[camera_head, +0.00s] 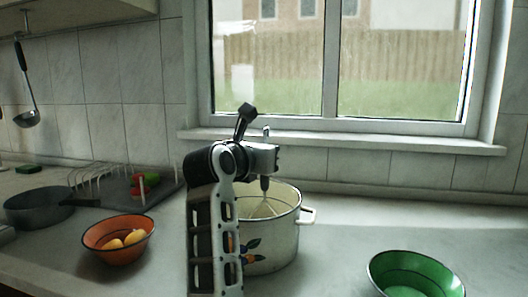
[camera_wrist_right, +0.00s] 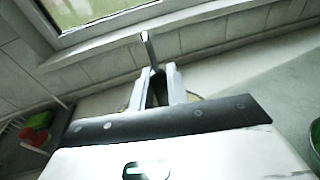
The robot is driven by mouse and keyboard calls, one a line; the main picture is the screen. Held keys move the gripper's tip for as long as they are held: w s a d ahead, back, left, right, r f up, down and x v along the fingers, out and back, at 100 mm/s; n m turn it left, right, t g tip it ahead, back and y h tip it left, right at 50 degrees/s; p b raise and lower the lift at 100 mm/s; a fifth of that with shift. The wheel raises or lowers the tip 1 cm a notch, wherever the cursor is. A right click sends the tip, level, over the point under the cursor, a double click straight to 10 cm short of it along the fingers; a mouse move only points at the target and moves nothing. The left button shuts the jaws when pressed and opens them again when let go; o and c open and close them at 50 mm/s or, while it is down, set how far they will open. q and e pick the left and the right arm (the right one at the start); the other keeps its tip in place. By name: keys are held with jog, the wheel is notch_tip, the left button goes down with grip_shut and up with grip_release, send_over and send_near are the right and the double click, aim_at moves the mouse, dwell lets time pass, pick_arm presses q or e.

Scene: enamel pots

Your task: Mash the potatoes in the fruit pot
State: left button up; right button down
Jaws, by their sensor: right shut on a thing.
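The fruit pot (camera_head: 280,240) is white enamel with painted fruit on its side and stands on the counter below the window. My right gripper (camera_head: 266,160) is above the pot and shut on the upright masher (camera_head: 265,184). The masher's lower end reaches down inside the pot; whether it touches anything is hidden. In the right wrist view the handle of the masher (camera_wrist_right: 152,55) stands between the two fingers. No potatoes can be made out inside the pot. My arm covers the pot's left side. My left gripper is not in view.
An orange bowl (camera_head: 101,235) with yellow round pieces (camera_head: 134,237) stands left of the pot. A green bowl (camera_head: 440,276) stands at right. A grey pan (camera_head: 35,207) and a dish rack (camera_head: 100,184) are at far left. Counter behind the green bowl is clear.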

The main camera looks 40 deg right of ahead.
aim_at(264, 140)
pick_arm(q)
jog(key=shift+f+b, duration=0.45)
pick_arm(e)
jog(key=shift+f, duration=0.6)
